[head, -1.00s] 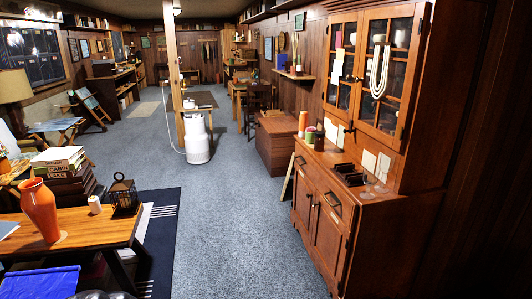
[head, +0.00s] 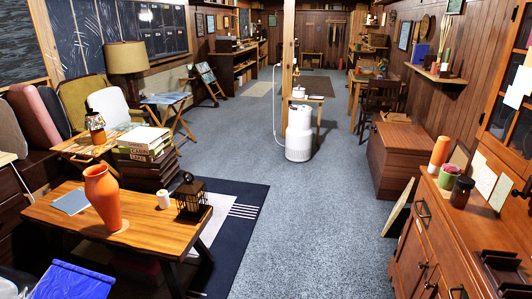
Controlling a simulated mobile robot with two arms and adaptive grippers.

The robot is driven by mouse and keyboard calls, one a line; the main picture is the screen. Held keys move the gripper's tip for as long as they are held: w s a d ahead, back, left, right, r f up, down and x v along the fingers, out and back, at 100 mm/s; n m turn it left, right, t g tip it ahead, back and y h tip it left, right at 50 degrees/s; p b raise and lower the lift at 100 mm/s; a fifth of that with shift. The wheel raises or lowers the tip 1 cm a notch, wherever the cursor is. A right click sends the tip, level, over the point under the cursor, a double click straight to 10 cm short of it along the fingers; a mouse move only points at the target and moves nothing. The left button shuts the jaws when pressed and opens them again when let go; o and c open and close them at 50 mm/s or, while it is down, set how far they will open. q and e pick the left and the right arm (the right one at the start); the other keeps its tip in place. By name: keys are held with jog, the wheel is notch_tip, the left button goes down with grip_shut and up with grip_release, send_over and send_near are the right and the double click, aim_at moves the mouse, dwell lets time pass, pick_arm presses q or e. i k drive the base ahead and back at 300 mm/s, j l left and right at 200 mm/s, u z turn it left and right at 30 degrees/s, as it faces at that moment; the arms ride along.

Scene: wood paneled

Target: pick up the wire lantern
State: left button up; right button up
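The wire lantern (head: 190,198) is dark, with a pointed top and a ring. It stands upright on the right end of the wooden table (head: 60,213) at the lower left of the head view. A small white candle-like cylinder (head: 163,199) stands just left of it, and an orange vase (head: 103,197) stands further left on the same table. Neither of my grippers shows in the head view.
A stack of books (head: 145,140) sits behind the table. A dark blue rug (head: 243,205) lies under and right of it. The grey carpet (head: 290,225) is open through the middle. A wooden cabinet (head: 425,235) stands at right, and a white canister (head: 298,135) by a post further back.

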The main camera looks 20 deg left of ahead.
aim_at(192, 188)
jog(key=i+l+u, duration=0.1)
jog(key=i+u, duration=0.25)
jog(key=i, duration=1.25)
jog(key=i+u, duration=0.35)
jog(key=i, duration=0.15)
jog(key=i+l+u, duration=0.1)
jog(key=i+u, duration=0.2)
jog(key=i, duration=0.2)
jog(key=i+l+u, duration=0.35)
jog(key=i, duration=0.15)
jog(key=j, duration=0.1)
